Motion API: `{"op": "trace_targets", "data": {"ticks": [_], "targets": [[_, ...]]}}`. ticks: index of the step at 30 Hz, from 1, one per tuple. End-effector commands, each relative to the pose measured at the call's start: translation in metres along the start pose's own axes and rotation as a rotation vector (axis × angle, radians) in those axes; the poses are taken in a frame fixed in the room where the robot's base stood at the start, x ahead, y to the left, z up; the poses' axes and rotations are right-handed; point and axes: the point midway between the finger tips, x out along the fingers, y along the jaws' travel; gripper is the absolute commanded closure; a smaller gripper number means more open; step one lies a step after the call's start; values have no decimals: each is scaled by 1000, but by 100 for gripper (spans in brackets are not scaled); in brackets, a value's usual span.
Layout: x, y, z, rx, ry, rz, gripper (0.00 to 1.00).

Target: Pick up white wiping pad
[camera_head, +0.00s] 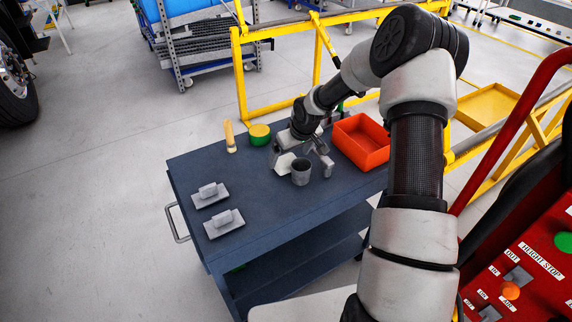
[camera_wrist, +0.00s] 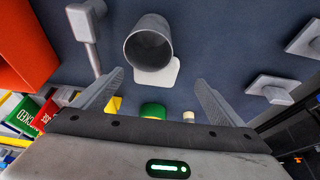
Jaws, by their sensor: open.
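A flat white pad (camera_head: 284,163) lies on the dark blue table, close to a grey cup (camera_head: 301,173). In the wrist view the pad (camera_wrist: 168,75) is partly hidden behind the cup (camera_wrist: 150,46). My gripper (camera_head: 301,153) is above the table by the pad and cup. In the wrist view my gripper (camera_wrist: 160,80) is open and empty, its fingers apart on either side of the pad's near edge. Two pale grey blocks with raised handles, a far one (camera_head: 210,194) and a near one (camera_head: 224,222), lie at the table's left, apart from my gripper.
A red-orange bin (camera_head: 361,142) stands at the table's right. A grey T-shaped tool (camera_wrist: 86,25) lies between bin and cup. A green-and-yellow round container (camera_head: 260,135) and a yellowish cylinder (camera_head: 230,137) stand at the back. The table's front middle is clear.

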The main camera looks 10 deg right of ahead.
Motion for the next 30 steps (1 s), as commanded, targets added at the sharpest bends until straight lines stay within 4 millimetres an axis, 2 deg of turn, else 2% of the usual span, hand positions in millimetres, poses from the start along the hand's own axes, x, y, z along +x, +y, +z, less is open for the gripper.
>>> {"op": "trace_targets", "data": {"ticks": [2,8,15,18,26,30], "targets": [[9,0,0,-1,0,-1,8],[21,2,-2,0,1,0,8],[56,7,-8,-1,-1,-1,8],[64,8,-8,0,0,0,8],[67,8,-9,-1,1,1,8],[66,8,-9,-1,1,1,30]]}}
